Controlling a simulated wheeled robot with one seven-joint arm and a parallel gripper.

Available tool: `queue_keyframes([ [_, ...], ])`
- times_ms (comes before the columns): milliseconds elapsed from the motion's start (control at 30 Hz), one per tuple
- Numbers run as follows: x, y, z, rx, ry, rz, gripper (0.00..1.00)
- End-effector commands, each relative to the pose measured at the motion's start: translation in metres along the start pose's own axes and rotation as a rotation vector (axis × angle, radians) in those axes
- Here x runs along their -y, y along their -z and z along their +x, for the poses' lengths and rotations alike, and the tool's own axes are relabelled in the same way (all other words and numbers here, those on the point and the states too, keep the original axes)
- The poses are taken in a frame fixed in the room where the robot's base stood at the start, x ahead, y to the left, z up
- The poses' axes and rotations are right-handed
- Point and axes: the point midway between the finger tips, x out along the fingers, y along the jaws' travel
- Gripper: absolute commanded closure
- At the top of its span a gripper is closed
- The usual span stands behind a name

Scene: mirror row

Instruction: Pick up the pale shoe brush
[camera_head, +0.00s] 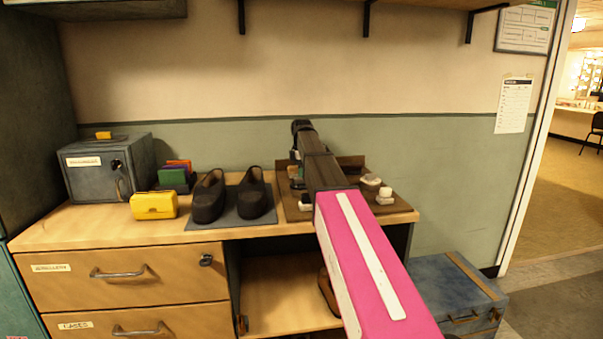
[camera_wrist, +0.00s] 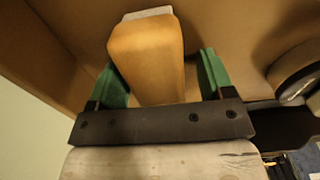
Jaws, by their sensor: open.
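In the wrist view, a tan block with a pale grey end, which looks like the pale shoe brush (camera_wrist: 148,60), stands between the green fingers of my gripper (camera_wrist: 160,62). The fingers are open, one on each side of it. A gap shows at the right finger; at the left finger I cannot tell whether they touch. In the head view, my arm reaches over the brown tray (camera_head: 345,212) on the counter and hides most of the brush and gripper.
Pale lidded jars (camera_head: 384,196) stand on the tray right of my arm. A round dark-and-white item (camera_wrist: 298,82) is near the right finger. Dark shoes (camera_head: 208,197) on a mat, a yellow case (camera_head: 154,205) and a grey lockbox (camera_head: 100,172) are left. A blue trunk (camera_head: 455,290) stands below right.

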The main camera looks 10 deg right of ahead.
Motion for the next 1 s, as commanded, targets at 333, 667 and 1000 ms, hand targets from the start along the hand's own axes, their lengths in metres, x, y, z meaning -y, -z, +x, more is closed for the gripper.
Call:
queue_keyframes([
  [333, 0.000, 0.000, -0.001, 0.000, 0.000, 0.000, 0.81],
  [667, -0.001, 0.000, -0.003, 0.000, -0.001, 0.000, 0.81],
  [1000, -0.002, 0.000, -0.043, 0.000, -0.003, 0.000, 0.81],
])
